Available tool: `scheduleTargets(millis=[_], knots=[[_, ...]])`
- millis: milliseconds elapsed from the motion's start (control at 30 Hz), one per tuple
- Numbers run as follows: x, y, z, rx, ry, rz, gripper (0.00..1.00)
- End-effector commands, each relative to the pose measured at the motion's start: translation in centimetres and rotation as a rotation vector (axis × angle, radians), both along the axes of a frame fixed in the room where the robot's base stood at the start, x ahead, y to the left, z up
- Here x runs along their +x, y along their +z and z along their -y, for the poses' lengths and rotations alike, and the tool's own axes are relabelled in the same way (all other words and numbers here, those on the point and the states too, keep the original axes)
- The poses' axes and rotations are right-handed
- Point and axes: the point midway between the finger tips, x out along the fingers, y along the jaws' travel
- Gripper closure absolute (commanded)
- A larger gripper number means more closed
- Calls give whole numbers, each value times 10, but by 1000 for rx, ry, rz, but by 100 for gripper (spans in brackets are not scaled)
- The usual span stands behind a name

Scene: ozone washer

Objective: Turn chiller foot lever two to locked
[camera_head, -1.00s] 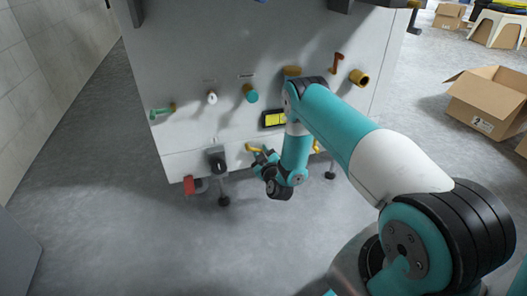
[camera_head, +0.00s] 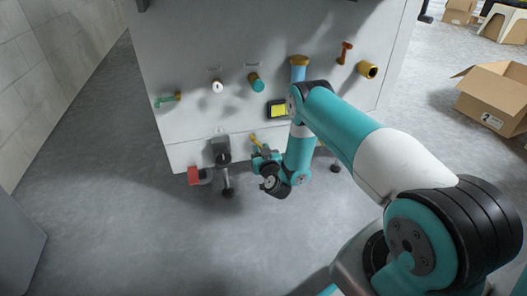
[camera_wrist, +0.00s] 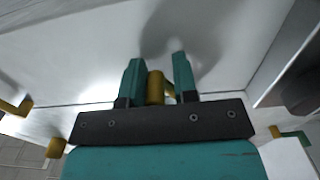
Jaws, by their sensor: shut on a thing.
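A yellow lever (camera_head: 254,140) sits low on the front of the white machine (camera_head: 190,120) in the head view. My gripper (camera_head: 262,154) is right at this lever, close to the machine's lower edge. In the wrist view my gripper (camera_wrist: 157,75) has its two teal fingers on either side of a yellow piece (camera_wrist: 155,88), and it is shut on that piece. The far end of the lever is partly hidden by the gripper. I cannot read any lever number or locked mark.
A red-ended valve (camera_head: 194,175) and a black foot (camera_head: 228,191) are left of my gripper. Another black foot (camera_head: 335,168) is to the right. An open carton (camera_head: 490,95) stands far right. The floor in front is clear.

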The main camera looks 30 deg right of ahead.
Motion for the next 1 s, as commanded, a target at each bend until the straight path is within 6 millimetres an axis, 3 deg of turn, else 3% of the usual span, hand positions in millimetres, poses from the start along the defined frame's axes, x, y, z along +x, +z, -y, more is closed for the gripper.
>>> scheduleTargets(millis=[500,1000], knots=[[4,-6,-11,271,-7,83,96],[6,-6,-18,424,-10,129,96]])
